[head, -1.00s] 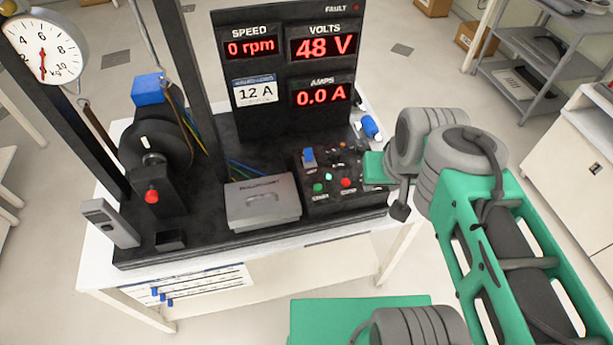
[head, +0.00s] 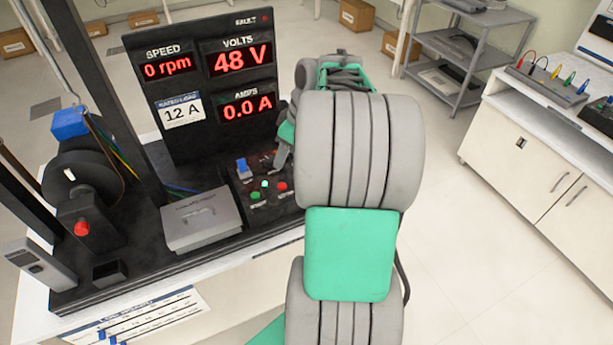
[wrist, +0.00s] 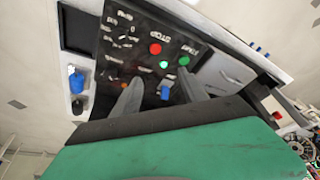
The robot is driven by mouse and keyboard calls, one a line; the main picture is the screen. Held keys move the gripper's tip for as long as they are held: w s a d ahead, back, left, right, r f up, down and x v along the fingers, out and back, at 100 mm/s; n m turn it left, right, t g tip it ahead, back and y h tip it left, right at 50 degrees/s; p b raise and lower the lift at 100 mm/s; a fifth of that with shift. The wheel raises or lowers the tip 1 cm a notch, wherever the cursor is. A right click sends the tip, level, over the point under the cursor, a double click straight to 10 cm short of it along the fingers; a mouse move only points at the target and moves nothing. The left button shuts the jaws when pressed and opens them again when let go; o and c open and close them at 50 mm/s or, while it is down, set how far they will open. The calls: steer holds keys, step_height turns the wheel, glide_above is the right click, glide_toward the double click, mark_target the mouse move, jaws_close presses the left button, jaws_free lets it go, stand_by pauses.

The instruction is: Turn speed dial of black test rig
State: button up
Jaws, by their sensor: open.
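The black test rig (head: 145,215) stands on a white table at the left of the head view. Its display panel (head: 210,85) reads 0 rpm, 48 V and 0.0 A. The control box (wrist: 150,30) fills the upper middle of the wrist view, with a red button (wrist: 155,48), a green button (wrist: 184,60), a lit green lamp (wrist: 163,64) and a blue switch (wrist: 165,92). I cannot clearly make out the speed dial; white markings cover the box's left part. My gripper (wrist: 158,92) is open over the box, its fingers either side of the blue switch; contact cannot be told.
A grey lidded box (head: 203,220) sits on the rig beside the control box. My arm hides the control box's right side in the head view. A blue knob-like part (wrist: 76,82) is left of the fingers. A white cabinet (head: 530,160) stands at right; floor between is clear.

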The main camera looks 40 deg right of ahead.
steer(key=s+d+f+n, duration=0.1)
steer(key=s+d+f, duration=0.3)
steer(key=d, duration=0.5)
steer(key=shift+t+y, duration=0.3)
steer(key=x, duration=0.8)
steer(key=shift+w+d+f+p, duration=0.1)
steer(key=shift+w+f+p, duration=0.2)
steer(key=shift+w+p, duration=0.1)
steer(key=shift+c, duration=0.3)
jaws_close()
